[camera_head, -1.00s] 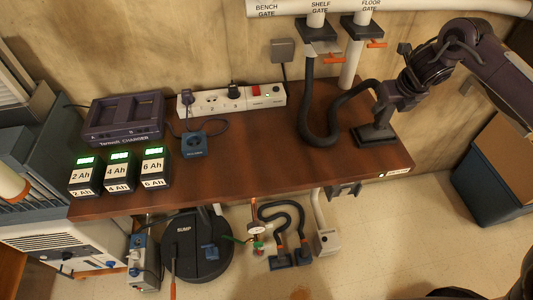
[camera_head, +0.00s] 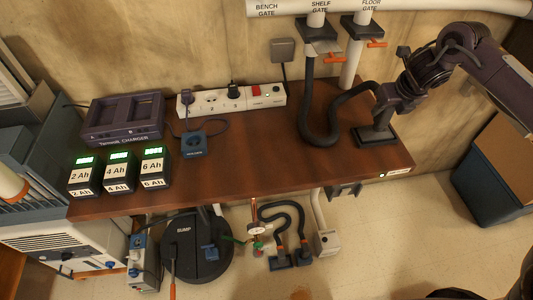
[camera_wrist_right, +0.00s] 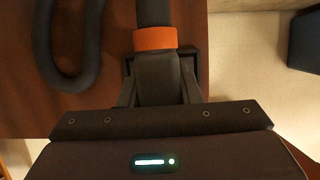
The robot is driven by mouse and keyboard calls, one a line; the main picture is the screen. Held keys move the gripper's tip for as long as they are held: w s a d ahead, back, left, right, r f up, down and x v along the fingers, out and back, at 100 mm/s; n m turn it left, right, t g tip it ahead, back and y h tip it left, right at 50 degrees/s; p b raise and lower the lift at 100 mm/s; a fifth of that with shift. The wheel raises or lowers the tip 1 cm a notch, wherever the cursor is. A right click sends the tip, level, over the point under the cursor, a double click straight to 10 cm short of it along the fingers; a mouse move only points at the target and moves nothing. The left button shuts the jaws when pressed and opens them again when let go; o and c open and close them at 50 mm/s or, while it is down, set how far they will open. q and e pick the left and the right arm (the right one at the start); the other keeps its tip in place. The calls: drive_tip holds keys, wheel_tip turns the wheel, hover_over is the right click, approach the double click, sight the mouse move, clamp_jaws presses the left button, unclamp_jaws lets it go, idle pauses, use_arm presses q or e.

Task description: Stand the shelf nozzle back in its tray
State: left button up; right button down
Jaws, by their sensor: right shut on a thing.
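The shelf nozzle (camera_head: 381,118) is dark, on a black ribbed hose from the shelf gate (camera_head: 320,28). My right gripper (camera_head: 384,100) is shut on its neck, above the right end of the bench. In the right wrist view the nozzle's neck (camera_wrist_right: 157,72) lies between my two fingers (camera_wrist_right: 158,92), with an orange collar (camera_wrist_right: 155,38) beyond. The dark tray (camera_head: 390,140) is on the bench below my gripper, and its edge shows in the right wrist view (camera_wrist_right: 198,66). The nozzle is over the tray; whether it is seated is unclear. My left gripper is out of view.
The hose (camera_head: 308,100) loops down onto the brown bench (camera_head: 260,150) left of the nozzle. A power strip (camera_head: 230,100), a charger (camera_head: 122,120) and several batteries are farther left. The bench's middle front is clear. A blue bin (camera_head: 490,185) stands on the floor at right.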

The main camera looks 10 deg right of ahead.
drive_tip(key=shift+c, duration=2.4)
unclamp_jaws()
drive_tip(key=shift+r+p, duration=3.15)
drive_tip(key=shift+r, duration=0.35)
